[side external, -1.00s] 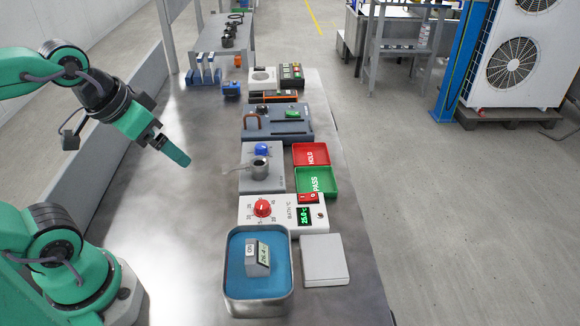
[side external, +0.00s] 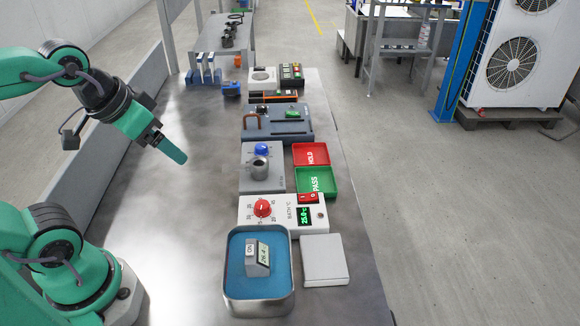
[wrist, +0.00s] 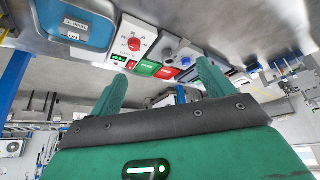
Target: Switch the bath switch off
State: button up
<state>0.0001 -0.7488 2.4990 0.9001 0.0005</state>
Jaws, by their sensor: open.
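The bath controller (side external: 252,216) is a white box marked BATH °C with a red knob (side external: 262,208) and a lit green display (side external: 305,215) reading about 25.0. A small red rocker switch (side external: 308,198) sits at its far right edge, beside the green tray; its position is too small to tell. The controller also shows in the wrist view (wrist: 146,33), with the red switch (wrist: 131,65) near the display. My gripper (side external: 174,151) is open and empty, in the air left of the stations and well apart from the switch. Its two fingers show in the wrist view (wrist: 160,88).
A blue water bath (side external: 236,284) holding a small meter stands in front of the controller. A white block (side external: 324,262) lies right of it. Green PASS (side external: 328,188) and red HOLD (side external: 325,158) trays lie behind. A blue-knob station (side external: 250,180) carries a grey cup. The left tabletop is bare.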

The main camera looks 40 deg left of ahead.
jog(key=shift+w+d+r, duration=0.1)
jog(key=shift+w, duration=0.25)
jog(key=c, duration=0.7)
jog(key=m+g, duration=0.6)
jog(key=m, duration=0.3)
send_over(306, 196)
notch_tip(306, 196, down, 13)
jog(key=shift+s+r, duration=0.1)
jog(key=shift+f, duration=3.9)
